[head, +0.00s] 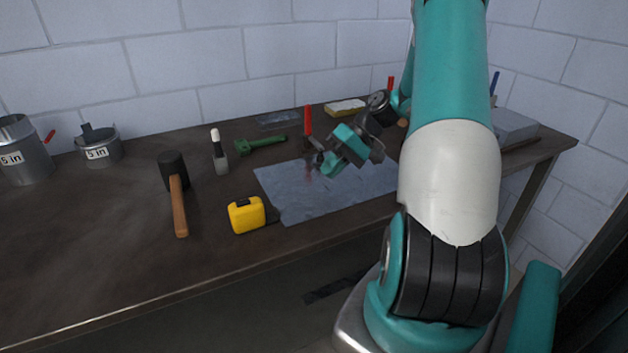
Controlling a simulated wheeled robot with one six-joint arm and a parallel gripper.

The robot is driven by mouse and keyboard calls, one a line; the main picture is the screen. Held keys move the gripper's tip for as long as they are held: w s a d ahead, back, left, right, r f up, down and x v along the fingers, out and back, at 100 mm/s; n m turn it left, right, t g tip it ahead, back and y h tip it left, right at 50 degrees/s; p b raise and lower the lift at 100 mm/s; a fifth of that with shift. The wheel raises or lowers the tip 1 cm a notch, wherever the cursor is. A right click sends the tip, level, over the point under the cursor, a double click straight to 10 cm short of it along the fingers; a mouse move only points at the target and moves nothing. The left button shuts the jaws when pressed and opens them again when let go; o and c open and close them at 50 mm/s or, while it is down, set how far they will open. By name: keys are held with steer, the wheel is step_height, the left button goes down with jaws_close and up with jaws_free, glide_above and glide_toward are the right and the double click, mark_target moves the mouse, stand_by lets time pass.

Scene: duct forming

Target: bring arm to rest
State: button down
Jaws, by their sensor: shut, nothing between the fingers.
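My gripper (318,163) is at the end of my teal and white arm, which rises on the right side of the head view and bends back over the table. The gripper is shut with nothing between its fingers. It hangs over a grey metal sheet (290,200) on the dark workbench (90,240). I cannot tell the exact height of the fingertips above the sheet. My arm hides the right part of the sheet and the bench behind it.
A yellow tape measure (246,214) touches or nearly touches the sheet's left edge. A mallet (178,195), a brush-like tool (218,152), a green tool (260,144) and a red-handled tool (308,122) lie nearby. The bench's front left is clear.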

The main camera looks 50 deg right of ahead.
steer(key=w+a+r+n+g+h, duration=0.1)
steer(key=a+r+n+g, duration=0.3)
steer(key=a, duration=0.7)
steer(key=w+a+r+n+t+h, duration=0.1)
steer(key=a+r, duration=0.4)
steer(key=a, duration=0.5)
steer(key=s+a+r+n+h, duration=0.1)
steer(key=s+a+r+n, duration=0.1)
steer(key=s+a, duration=0.5)
steer(key=s+a+r+n+h, duration=0.1)
steer(key=s+a+n, duration=0.3)
steer(key=s+a, duration=0.4)
steer(key=shift+s+a+r+n+g, duration=0.3)
steer(key=shift+a+r+n+g, duration=0.15)
steer(key=shift+r, duration=0.4)
